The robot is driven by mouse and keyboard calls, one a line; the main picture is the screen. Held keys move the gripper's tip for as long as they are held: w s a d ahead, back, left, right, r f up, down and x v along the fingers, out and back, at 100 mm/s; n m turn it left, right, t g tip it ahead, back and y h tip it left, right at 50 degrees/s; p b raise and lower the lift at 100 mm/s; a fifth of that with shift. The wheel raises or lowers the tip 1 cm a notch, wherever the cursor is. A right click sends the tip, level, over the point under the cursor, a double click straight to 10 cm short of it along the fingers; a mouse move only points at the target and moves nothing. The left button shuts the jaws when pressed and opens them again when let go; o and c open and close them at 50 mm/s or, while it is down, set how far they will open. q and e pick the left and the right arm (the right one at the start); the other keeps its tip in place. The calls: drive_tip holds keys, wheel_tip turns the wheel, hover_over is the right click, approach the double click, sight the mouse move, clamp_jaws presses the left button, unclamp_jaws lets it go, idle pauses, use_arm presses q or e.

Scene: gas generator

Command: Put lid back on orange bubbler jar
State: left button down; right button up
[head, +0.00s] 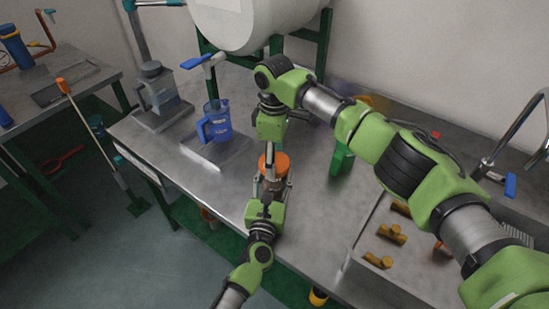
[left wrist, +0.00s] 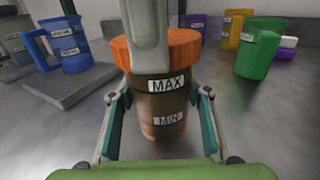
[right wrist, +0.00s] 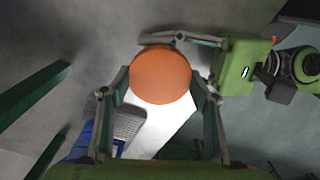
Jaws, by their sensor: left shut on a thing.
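The bubbler jar (left wrist: 162,108) is a brownish see-through cylinder marked MAX and MIN, upright on the metal bench. Its orange lid (head: 274,164) sits over the jar's mouth, and it also shows from above in the right wrist view (right wrist: 161,76). My left gripper (head: 271,186) is shut on the jar, one finger on each side. My right gripper (head: 269,158) points down from above, its fingers on opposite sides of the lid, also seen in the right wrist view (right wrist: 164,80). Whether these fingers press on the lid is unclear. One finger partly hides the lid in the left wrist view.
A blue jug (head: 217,122) stands behind and left of the jar. A green jug (head: 342,158) stands to the right, partly behind my right arm. A tray (head: 366,234) with brass-coloured pieces lies at the right. The bench's front edge is close to the jar.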

drive_tip(key=o, duration=1.3)
use_arm(q)
drive_tip(key=c, duration=1)
unclamp_jaws()
drive_tip(key=shift+c, duration=0.2)
use_arm(e)
wheel_tip(320, 180, up, 12)
use_arm(q)
drive_tip(key=s, duration=0.4)
drive_tip(key=s+a, duration=0.1)
drive_tip(key=s, duration=0.3)
drive_tip(key=s+a, duration=0.1)
drive_tip(key=s, duration=0.3)
